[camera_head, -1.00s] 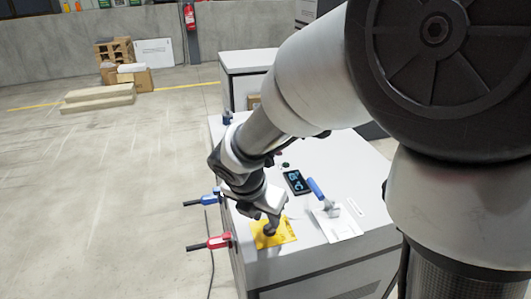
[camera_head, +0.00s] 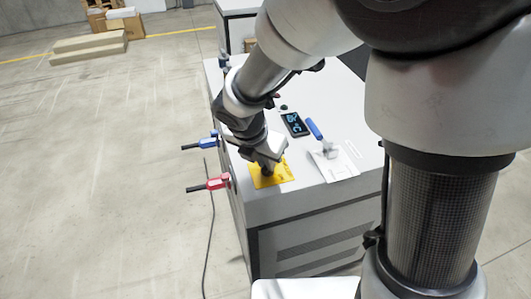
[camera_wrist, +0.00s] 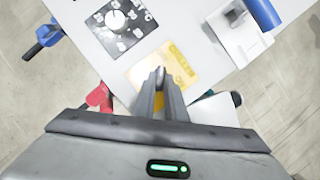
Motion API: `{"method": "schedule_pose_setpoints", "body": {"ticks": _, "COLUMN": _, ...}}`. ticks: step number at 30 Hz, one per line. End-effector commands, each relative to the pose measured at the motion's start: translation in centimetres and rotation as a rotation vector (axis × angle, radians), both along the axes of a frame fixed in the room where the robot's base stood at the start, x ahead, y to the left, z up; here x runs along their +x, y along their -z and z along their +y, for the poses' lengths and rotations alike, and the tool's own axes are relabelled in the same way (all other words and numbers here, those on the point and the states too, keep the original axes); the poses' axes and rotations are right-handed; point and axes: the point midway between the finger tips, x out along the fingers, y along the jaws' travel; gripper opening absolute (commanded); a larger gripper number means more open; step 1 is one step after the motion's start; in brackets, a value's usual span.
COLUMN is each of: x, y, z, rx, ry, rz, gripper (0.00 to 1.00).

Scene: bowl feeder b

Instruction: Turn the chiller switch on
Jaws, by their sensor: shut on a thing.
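The chiller switch (camera_wrist: 160,73) is on a yellow plate on the chiller's white top; only a small grey part of it shows between my fingertips. The yellow plate (camera_head: 282,176) lies near the top's front left edge, and it also shows in the wrist view (camera_wrist: 181,62). My gripper (camera_head: 267,172) is over the plate, pointing down, with its fingers shut on the switch. In the wrist view my gripper's fingers (camera_wrist: 160,84) are close together and hide most of the switch, so its position cannot be read.
A black dial with a white knob (camera_wrist: 116,20) is near the plate. A display (camera_head: 294,124) and a blue-handled lever on a white plate (camera_head: 314,130) are to the right. Blue (camera_head: 207,142) and red (camera_head: 213,184) valve handles stick out from the chiller's left side.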

Motion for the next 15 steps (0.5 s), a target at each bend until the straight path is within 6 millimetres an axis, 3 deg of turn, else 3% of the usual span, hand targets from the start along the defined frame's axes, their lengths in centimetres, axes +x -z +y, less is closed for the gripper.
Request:
{"method": "schedule_pose_setpoints", "body": {"ticks": 8, "x": 0.06, "y": -0.02, "z": 0.15, "rx": -0.001, "ry": 0.083, "rz": 0.002, "gripper": 0.00}}
{"method": "schedule_pose_setpoints", "body": {"ticks": 15, "x": 0.19, "y": -0.09, "z": 0.37, "rx": -0.001, "ry": 0.265, "rz": 0.002, "gripper": 0.00}}
